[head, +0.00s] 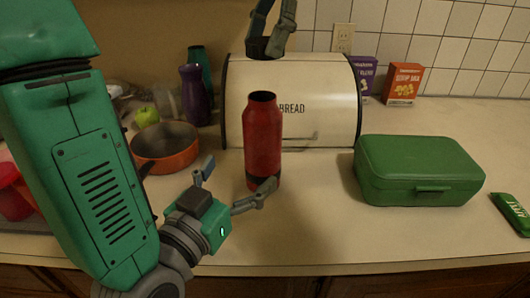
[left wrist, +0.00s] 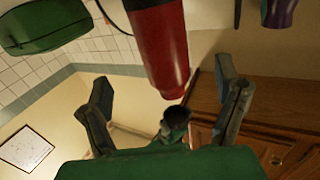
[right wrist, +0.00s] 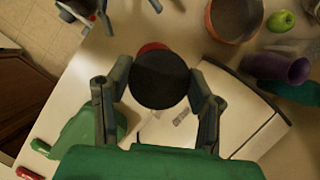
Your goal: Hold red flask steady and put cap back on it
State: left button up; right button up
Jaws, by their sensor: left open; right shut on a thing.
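The red flask (head: 263,135) stands upright and uncapped on the counter, in front of the bread box; its dark mouth shows at the top. My left gripper (head: 236,181) is open by the flask's lower part, with one fingertip overlapping its base in the head view. In the left wrist view the flask (left wrist: 160,45) shows beyond the open fingers (left wrist: 168,88). My right gripper (head: 272,22) is shut on the black cap (head: 264,47) and holds it above the flask, apart from it. In the right wrist view the cap (right wrist: 159,80) hides most of the flask.
The bread box (head: 335,95) stands behind the flask. A green lunch box (head: 420,170) is at right, an orange pan (head: 165,147) and purple bottle (head: 195,95) at left. Two small cartons (head: 403,83) stand at the back. The counter in front of the flask is clear.

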aim_at(268, 138)
pick_arm(q)
jog(key=x, duration=1.1)
jog(key=shift+a, duration=0.15)
jog(key=shift+w, duration=0.5)
jog(key=shift+d, duration=0.2)
jog(key=c, duration=1.8)
